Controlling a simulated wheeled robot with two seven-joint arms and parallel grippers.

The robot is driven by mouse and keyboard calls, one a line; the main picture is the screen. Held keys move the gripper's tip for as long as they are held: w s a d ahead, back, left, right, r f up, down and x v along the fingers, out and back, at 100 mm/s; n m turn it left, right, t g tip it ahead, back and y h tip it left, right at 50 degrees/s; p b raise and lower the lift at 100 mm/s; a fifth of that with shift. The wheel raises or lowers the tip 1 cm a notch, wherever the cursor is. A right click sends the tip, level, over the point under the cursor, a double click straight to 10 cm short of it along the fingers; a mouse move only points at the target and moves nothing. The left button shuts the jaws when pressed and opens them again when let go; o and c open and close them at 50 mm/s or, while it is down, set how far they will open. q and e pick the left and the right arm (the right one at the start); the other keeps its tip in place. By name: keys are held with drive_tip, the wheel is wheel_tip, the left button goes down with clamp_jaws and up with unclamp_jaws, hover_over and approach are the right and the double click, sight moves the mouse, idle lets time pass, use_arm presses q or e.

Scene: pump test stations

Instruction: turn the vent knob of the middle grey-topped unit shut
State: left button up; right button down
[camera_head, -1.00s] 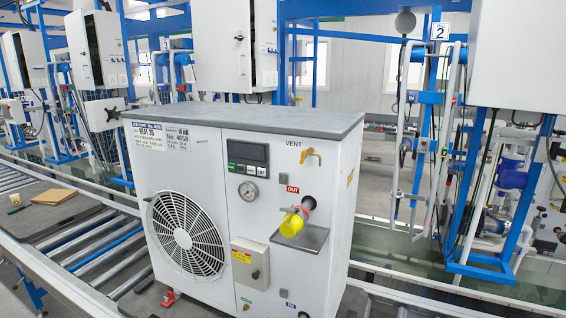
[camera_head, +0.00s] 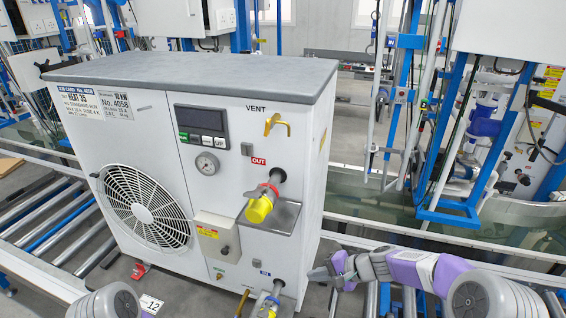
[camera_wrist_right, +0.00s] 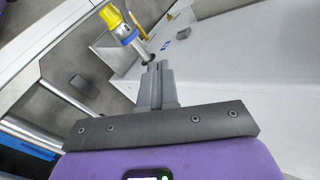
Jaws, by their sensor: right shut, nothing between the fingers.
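The grey-topped unit (camera_head: 200,75) fills the middle of the head view, a white cabinet with a fan grille. Its brass-yellow vent knob (camera_head: 275,123) sits under the VENT label, high on the right part of the front, with its handle lying roughly sideways. My right gripper (camera_head: 318,273) is low at the unit's right front corner, well below the knob and apart from it. In the right wrist view its fingers (camera_wrist_right: 157,75) are together and empty. The vent knob is not clearly seen there. My left gripper is not in view.
A yellow-capped outlet (camera_head: 262,203) with a red ring juts out below the knob, over a small metal shelf (camera_head: 285,215). A blue-ringed, yellow-capped fitting (camera_head: 270,300) is lower; it also shows in the wrist view (camera_wrist_right: 118,24). Rollers (camera_head: 50,225) lie left; blue frames (camera_head: 455,150) stand right.

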wheel_tip(320, 180, up, 19)
drive_tip(key=w+d+t+y+p, duration=0.1)
drive_tip(key=w+d+t+y, duration=0.1)
drive_tip(key=w+t+y, duration=0.15)
drive_tip(key=n+y+p, duration=0.1)
drive_tip(key=n+y, duration=0.4)
drive_tip(key=y, duration=0.1)
approach(269, 133)
drive_tip(key=shift+h, duration=0.45)
drive_tip(key=p+x, duration=0.1)
drive_tip(key=x, duration=0.1)
drive_tip(key=p+x, duration=0.1)
drive_tip(key=x, duration=0.1)
drive_tip(key=r+p+x, duration=0.1)
drive_tip(key=x, duration=0.1)
drive_tip(key=shift+a, duration=0.4)
drive_tip(key=shift+g, duration=0.25)
